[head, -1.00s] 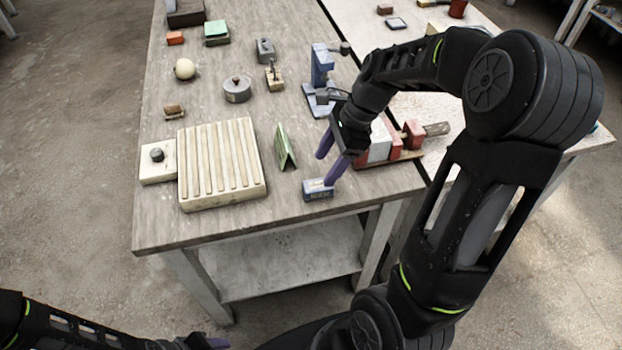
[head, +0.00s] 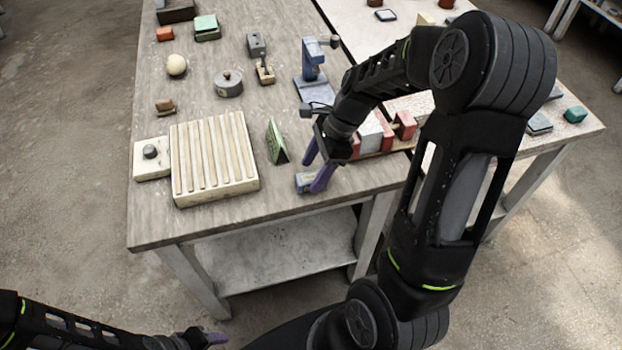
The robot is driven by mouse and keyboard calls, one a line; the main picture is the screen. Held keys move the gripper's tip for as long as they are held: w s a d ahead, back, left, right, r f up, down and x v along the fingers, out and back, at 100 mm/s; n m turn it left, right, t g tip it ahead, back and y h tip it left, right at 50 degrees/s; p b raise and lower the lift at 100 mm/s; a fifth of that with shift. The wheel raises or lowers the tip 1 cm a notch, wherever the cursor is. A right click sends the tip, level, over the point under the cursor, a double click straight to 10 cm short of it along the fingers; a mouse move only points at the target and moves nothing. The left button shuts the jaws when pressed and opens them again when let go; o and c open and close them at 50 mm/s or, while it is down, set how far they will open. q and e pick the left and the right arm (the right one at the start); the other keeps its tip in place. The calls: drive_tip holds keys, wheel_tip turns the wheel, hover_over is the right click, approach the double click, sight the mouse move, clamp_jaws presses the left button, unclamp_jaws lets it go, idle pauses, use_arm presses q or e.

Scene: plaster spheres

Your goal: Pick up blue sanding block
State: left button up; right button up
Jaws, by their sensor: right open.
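The blue sanding block (head: 302,180) lies near the front edge of the wooden bench, toward its right corner. It is small and blue with a paler top, and its right part is hidden behind a finger. My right gripper (head: 312,174) is open, with its purple fingers pointing down at the block. One finger is on the far side of the block and the other overlaps its near right part. I cannot tell whether they touch it. My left gripper (head: 207,339) is low at the bottom of the picture, away from the bench, and its jaws do not show clearly.
A green tent-shaped piece (head: 277,142) stands just left of the block. A ribbed cream board (head: 214,160) lies further left. A red and white clamp-like object (head: 371,133) is behind the gripper to the right, and a blue stand (head: 312,77) is further back.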

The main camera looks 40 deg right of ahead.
drive_tip(key=shift+x, duration=1.5)
drive_tip(key=shift+d, duration=0.1)
clamp_jaws()
